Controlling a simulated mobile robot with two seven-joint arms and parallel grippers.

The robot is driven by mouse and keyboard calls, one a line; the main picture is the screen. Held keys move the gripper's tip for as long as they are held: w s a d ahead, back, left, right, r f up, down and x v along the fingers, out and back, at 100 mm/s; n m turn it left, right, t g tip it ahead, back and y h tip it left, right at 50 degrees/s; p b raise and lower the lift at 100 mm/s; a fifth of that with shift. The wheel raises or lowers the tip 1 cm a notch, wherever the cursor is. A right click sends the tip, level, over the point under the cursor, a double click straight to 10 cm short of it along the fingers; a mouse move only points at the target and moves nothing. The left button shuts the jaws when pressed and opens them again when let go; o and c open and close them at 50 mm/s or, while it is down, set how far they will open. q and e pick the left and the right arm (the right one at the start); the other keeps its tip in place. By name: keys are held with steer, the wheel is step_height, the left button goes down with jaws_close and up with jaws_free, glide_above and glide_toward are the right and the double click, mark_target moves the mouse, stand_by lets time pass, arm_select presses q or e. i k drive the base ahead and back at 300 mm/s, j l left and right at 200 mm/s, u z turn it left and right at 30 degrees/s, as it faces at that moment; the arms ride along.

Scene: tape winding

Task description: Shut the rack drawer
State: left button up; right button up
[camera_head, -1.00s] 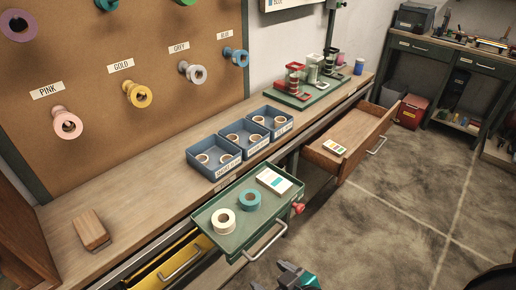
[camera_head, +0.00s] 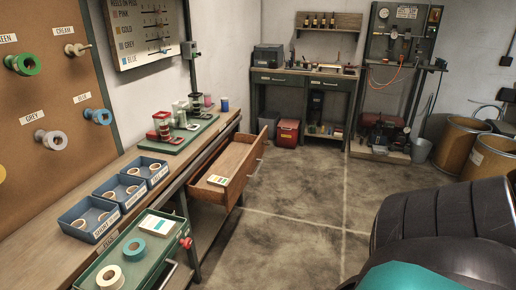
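A wooden drawer (camera_head: 240,150) stands pulled out from under the bench, with a small colour card (camera_head: 217,181) lying in it. I cannot tell from the picture which one is the rack drawer. A dark and teal part of my arm fills the lower right, close to the camera. Neither gripper's fingers show.
Blue bins (camera_head: 89,219) with rolls stand on the bench (camera_head: 52,258), and a green stand (camera_head: 178,137) is farther back. A red box (camera_head: 287,132) sits under the far table. Drums (camera_head: 456,140) stand at the right. The floor (camera_head: 290,205) beside the wooden drawer is clear.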

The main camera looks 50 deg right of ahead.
mark_target(236, 158)
steer(key=k+z, duration=0.15)
steer(key=z, duration=0.3)
steer(key=k+z, duration=0.15)
steer(key=z, duration=0.25)
steer(key=j+z, duration=0.15)
steer(key=z, duration=0.35)
steer(key=j+z, duration=0.2)
steer(key=z, duration=0.3)
steer(key=j, duration=0.6)
steer(key=i+l, duration=1.05)
steer(key=i, duration=0.3)
steer(key=i+l+u, duration=0.45)
steer(key=u, duration=1.3)
